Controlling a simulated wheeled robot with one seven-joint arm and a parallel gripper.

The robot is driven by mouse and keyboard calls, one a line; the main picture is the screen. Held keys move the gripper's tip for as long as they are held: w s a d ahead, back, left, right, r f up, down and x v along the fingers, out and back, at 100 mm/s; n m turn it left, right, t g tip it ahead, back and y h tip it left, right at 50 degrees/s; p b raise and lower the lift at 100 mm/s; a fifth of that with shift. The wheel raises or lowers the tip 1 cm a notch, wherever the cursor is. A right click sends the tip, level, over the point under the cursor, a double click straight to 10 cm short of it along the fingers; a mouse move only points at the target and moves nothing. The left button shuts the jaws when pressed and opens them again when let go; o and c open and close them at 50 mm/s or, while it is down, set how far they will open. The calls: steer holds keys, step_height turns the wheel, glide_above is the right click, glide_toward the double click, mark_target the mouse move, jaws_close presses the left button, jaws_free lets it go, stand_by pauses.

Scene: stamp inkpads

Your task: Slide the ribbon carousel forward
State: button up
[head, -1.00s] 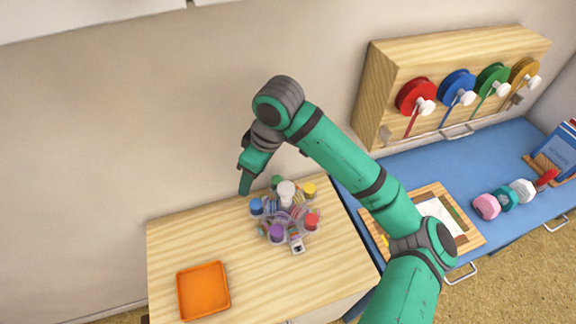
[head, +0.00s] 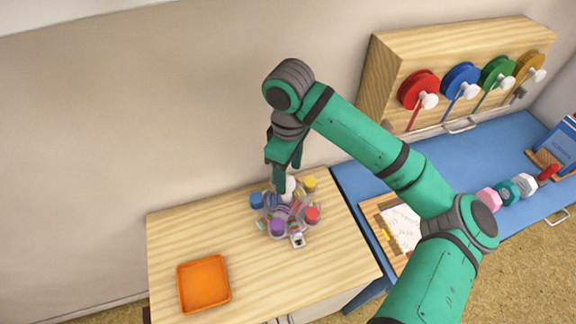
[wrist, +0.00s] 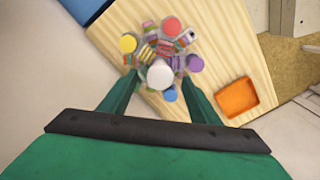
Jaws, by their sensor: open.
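The ribbon carousel (head: 268,212) stands on the wooden tabletop near its back edge. It has a white central knob (wrist: 160,74) ringed by clear compartments with coloured caps and striped ribbon rolls. My gripper (head: 284,186) points down over the back of the carousel, at the knob. In the wrist view its two open fingers (wrist: 160,92) lie on either side of the knob, with nothing visibly held. In the head view the gripper hides part of the knob and the carousel's back. I cannot tell whether the fingers touch it.
An orange tray (head: 204,284) lies at the tabletop's front left. The wooden tabletop (head: 190,235) is bare around the tray and in front of the carousel. A wall stands close behind. A blue counter (head: 385,178) with a ribbon-spool rack (head: 378,75) is at the right.

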mark_target(288, 191)
steer(key=f, duration=0.8)
steer(key=shift+a+f, duration=0.2)
steer(key=shift+f, duration=0.2)
steer(key=shift+w, duration=0.1)
steer(key=shift+c, duration=0.4)
jaws_close()
steer(key=shift+d, duration=0.1)
